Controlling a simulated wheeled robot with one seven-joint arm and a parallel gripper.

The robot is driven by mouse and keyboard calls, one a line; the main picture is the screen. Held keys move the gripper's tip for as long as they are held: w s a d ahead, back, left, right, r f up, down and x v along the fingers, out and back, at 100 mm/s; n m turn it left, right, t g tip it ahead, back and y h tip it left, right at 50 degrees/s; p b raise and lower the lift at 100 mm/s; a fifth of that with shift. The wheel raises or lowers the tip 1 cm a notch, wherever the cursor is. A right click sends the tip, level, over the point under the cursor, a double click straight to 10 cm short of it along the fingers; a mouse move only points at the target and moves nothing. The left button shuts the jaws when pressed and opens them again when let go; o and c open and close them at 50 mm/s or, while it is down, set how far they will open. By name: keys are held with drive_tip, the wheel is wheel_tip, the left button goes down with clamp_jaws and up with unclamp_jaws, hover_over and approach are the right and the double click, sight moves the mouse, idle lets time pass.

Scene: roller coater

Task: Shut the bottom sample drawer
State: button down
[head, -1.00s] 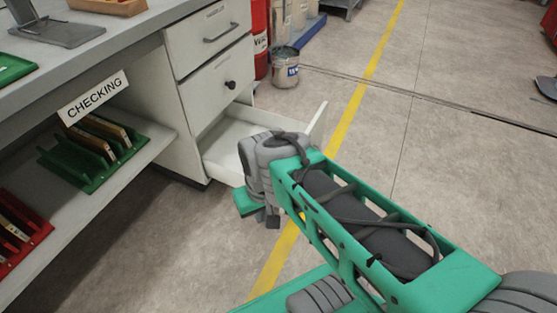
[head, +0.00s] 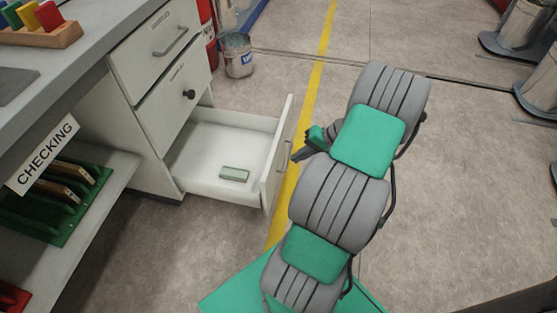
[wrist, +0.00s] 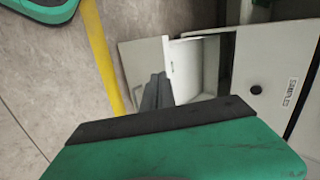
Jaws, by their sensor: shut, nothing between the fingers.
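The bottom sample drawer (head: 220,148) of the white cabinet is pulled far out. Its front panel (head: 279,160) faces right and has a bar handle on its outer face. In the wrist view the drawer front (wrist: 142,60) shows beyond my gripper (wrist: 156,92), whose dark fingers are together and empty. In the head view my gripper (head: 298,156) is just right of the drawer front, by the handle. I cannot tell whether it touches. Part of the gripper is hidden behind my arm.
A small pale green box (head: 234,174) lies in the drawer. Two drawers above, one with a black knob (head: 189,94), are shut. A paint can (head: 238,55) stands behind the cabinet. A shelf with a CHECKING sign (head: 43,152) is at left.

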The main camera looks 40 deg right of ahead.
drive_tip(key=s+d+f+m+t, duration=0.1)
drive_tip(key=s+d+f+t, duration=0.1)
drive_tip(key=s+d, duration=0.1)
drive_tip(key=b, duration=0.3)
approach(271, 168)
wheel_tip(271, 168, down, 3)
drive_tip(key=w+a, duration=0.1)
drive_tip(key=w+a+b, duration=0.1)
drive_tip(key=shift+w+a+f, duration=0.2)
drive_tip(key=shift+w+f, duration=0.1)
drive_tip(key=shift+f, duration=0.1)
drive_tip(key=shift+w+a+r, duration=0.1)
drive_tip(key=shift+w+a, duration=0.15)
drive_tip(key=shift+w, duration=0.05)
drive_tip(key=shift+w, duration=0.15)
